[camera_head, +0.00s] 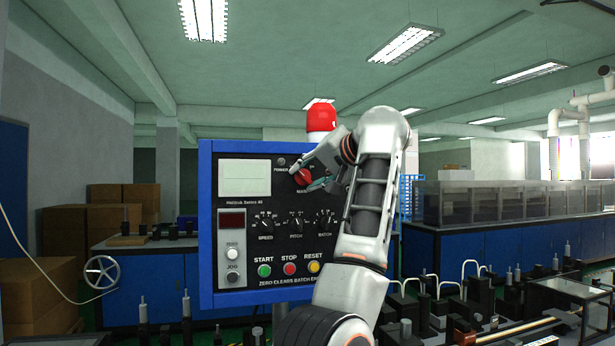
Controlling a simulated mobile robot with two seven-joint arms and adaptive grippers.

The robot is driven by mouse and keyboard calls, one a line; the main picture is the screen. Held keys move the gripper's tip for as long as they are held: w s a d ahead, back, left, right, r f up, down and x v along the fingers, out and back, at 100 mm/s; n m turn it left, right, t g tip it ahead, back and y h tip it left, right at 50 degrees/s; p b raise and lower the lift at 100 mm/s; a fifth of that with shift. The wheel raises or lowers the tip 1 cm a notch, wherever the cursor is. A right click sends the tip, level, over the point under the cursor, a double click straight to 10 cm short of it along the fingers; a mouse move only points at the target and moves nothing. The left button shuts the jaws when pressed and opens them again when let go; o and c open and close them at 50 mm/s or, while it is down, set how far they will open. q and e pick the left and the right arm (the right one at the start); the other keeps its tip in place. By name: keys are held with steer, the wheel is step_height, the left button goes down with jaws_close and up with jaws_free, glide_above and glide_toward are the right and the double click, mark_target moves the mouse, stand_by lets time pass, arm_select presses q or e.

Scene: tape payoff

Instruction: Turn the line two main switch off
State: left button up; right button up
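The main switch (302,177) is a red rotary knob at the upper right of a blue-framed control panel (228,203). The label under it starts with "MAIN"; the rest is covered by my gripper.
The panel also has a small POWER lamp (281,161), three black dials, and START (264,270), STOP (289,268) and RESET (313,267) buttons. A red beacon (321,118) stands on top. Machine parts fill the lower right. Cardboard boxes (62,232) stand at left.

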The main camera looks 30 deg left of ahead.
arm_select(q)
steer(key=o, duration=0.3)
steer(key=shift+o, duration=0.2)
steer(key=v, duration=1.2)
